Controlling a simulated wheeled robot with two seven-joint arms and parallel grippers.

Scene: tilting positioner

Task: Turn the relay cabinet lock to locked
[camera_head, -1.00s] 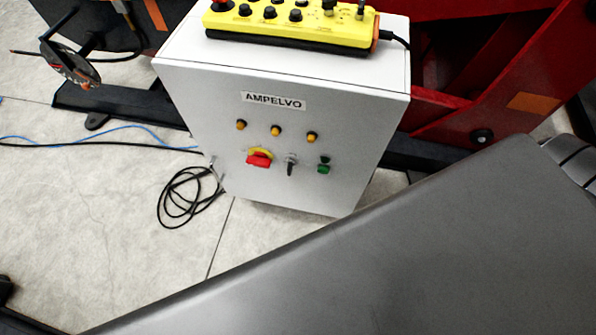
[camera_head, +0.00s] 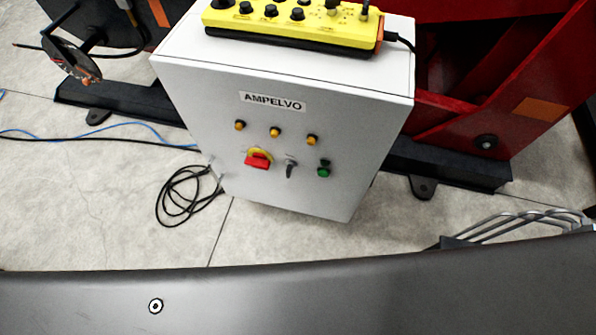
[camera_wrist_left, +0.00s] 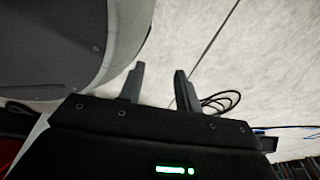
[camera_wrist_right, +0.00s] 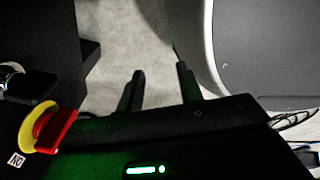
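The relay cabinet (camera_head: 255,190) is a pale grey box labelled AMPELVO, standing upright on the floor in the head view. Its front carries a small metallic lock or key switch (camera_head: 291,167), pointing roughly up and down. A red handle on a yellow plate (camera_head: 258,159) is left of it, and a green button (camera_head: 324,170) is right of it. The lock's markings are too small to read. My left gripper (camera_wrist_left: 160,85) is open and empty over the floor in its wrist view. My right gripper (camera_wrist_right: 160,75) is open and empty. Neither gripper shows in the head view.
A yellow control pendant (camera_head: 295,25) lies on the cabinet top. Coiled black cable (camera_head: 180,197) lies on the floor at its left. Red machinery (camera_head: 500,100) stands behind. The right wrist view shows a red handle on yellow (camera_wrist_right: 48,130), left of the gripper.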

